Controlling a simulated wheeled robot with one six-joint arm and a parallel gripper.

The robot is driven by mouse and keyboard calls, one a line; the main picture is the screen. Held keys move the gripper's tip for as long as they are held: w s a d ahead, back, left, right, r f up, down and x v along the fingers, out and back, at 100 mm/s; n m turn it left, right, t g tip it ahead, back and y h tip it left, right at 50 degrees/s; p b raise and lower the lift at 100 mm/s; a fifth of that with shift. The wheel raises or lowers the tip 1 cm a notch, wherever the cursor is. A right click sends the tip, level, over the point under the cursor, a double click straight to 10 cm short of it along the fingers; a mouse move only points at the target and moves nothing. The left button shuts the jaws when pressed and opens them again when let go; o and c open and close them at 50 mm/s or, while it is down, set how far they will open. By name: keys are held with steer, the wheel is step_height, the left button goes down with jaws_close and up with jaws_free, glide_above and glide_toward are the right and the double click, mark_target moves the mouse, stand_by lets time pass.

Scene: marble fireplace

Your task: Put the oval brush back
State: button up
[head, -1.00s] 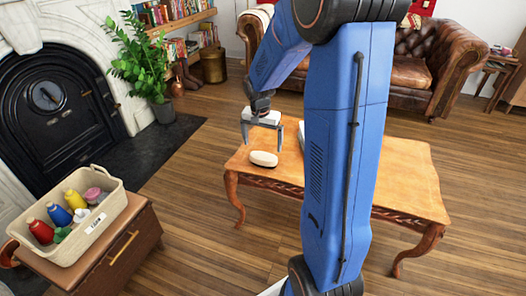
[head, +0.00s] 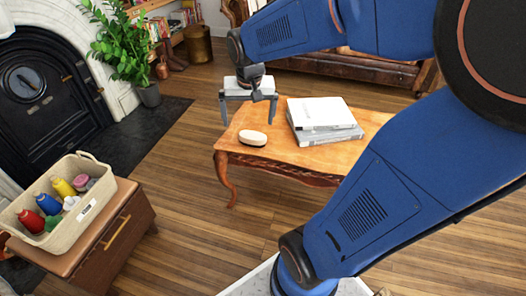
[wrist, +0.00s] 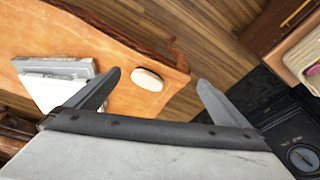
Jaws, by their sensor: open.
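The oval brush (head: 252,138) is a small cream oval with a darker underside. It lies on the wooden table (head: 290,158) near its left end, and it also shows in the wrist view (wrist: 148,80) ahead of the fingers. My gripper (head: 248,122) is open and empty, above the table and the brush, with its fingers apart and not touching it. In the wrist view the two grey fingers (wrist: 158,85) spread on either side of the brush's direction. A woven basket (head: 78,222) with bottles in it stands on a small brown cabinet (head: 110,238) at the left.
Binders or books (head: 322,118) lie stacked on the table, right of the brush. A leather sofa (head: 345,68) stands behind the table. A plant (head: 125,50) and black fireplace (head: 45,85) are at the left. Bare floor separates cabinet and table.

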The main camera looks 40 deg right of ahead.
steer(key=s+a+r+n+t, duration=0.1)
steer(key=s+a+n, duration=0.2)
steer(key=s, duration=0.5)
steer(key=s+a+r+n+t+y, duration=0.1)
steer(key=s+a+n, duration=0.1)
steer(key=s, duration=0.7)
steer(key=shift+a+r+n, duration=0.15)
steer(key=shift+a+n, duration=0.25)
steer(key=shift+a, duration=0.3)
